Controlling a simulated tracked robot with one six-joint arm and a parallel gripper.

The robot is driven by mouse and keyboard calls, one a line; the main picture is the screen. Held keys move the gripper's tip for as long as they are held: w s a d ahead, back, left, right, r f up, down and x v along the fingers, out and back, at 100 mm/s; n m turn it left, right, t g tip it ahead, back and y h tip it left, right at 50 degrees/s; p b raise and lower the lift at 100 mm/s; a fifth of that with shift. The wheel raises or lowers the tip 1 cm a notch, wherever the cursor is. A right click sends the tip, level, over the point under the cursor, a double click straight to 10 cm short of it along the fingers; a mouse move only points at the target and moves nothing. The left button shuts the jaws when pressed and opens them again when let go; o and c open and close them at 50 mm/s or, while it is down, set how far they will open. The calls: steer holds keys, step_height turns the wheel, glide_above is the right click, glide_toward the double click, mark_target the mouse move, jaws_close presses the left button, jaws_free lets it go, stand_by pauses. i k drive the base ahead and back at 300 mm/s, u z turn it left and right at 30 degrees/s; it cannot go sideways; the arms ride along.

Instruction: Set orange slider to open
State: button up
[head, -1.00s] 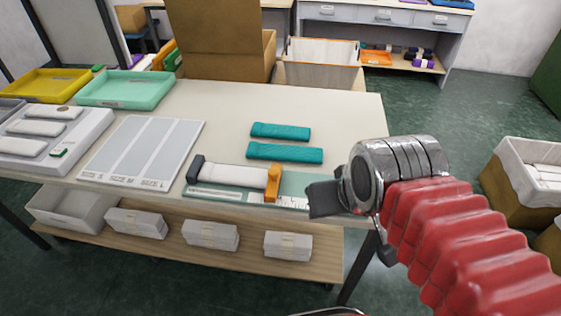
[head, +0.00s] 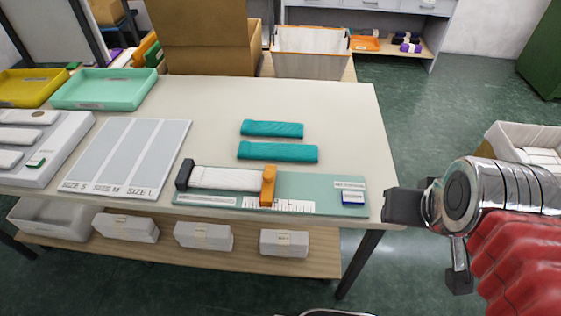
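The orange slider (head: 268,186) stands upright on the green measuring board (head: 318,186) near the table's front edge. It is against or very close to the right end of a white knitted piece (head: 225,179). The dark fixed stop (head: 185,174) is at that piece's left end. A printed scale shows just right of the slider, below it. My gripper (head: 428,240) is off the table's front right corner, right of the board and apart from the slider. One dark finger points left and another hangs lower, with a wide gap between them. Nothing shows between them.
Two teal knitted pieces (head: 277,151) lie behind the board. A size chart (head: 130,157) lies to its left. A blue block (head: 353,197) sits at the board's right end. A green tray (head: 104,89) stands back left. The table's right rear is clear.

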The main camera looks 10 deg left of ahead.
mark_target(269, 176)
steer(key=z, duration=0.35)
steer(key=k, duration=1.05)
steer(key=u, duration=1.55)
steer(key=i, duration=1)
steer(key=u, duration=0.1)
